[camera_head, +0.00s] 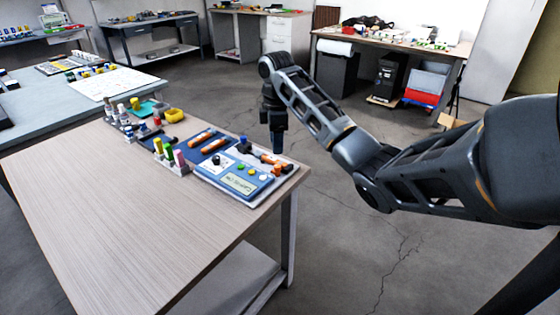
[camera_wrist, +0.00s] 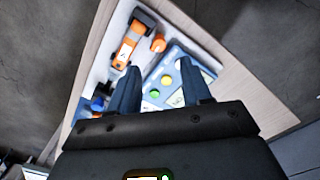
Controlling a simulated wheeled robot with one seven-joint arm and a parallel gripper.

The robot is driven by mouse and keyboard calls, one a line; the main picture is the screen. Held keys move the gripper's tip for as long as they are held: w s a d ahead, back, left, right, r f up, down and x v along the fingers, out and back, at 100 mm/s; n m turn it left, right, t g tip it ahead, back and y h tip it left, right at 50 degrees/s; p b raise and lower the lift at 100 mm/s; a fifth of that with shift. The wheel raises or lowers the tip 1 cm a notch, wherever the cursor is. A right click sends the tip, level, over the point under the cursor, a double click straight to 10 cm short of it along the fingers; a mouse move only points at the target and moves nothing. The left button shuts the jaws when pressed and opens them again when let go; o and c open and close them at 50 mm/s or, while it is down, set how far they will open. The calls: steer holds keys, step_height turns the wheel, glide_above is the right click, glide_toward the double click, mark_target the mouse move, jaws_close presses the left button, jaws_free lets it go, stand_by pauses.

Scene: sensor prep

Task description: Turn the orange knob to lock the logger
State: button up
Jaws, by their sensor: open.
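The logger (camera_head: 259,182) is a blue and white box with a display, near the table's right corner. In the wrist view its blue face (camera_wrist: 171,62) lies partly between and beyond my fingers, with yellow and green buttons. The orange knob (camera_wrist: 158,43) shows just beyond my fingertips, beside an orange and black tool (camera_wrist: 127,45). In the head view the knob is hard to tell from that tool (camera_head: 266,157). My gripper (camera_head: 278,150) points down by the table's far right edge. In the wrist view its two fingers (camera_wrist: 160,66) are apart with nothing held between them.
The wooden table (camera_head: 90,200) is bare at the front left. Open floor (camera_head: 370,250) lies to the right.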

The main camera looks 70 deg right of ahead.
mark_target(277, 166)
steer(key=shift+s+f+b, duration=0.15)
steer(key=shift+f+b, duration=0.15)
steer(key=shift+f, duration=0.25)
steer(key=shift+f+b, duration=0.5)
steer(key=shift+f, duration=2.8)
jaws_close()
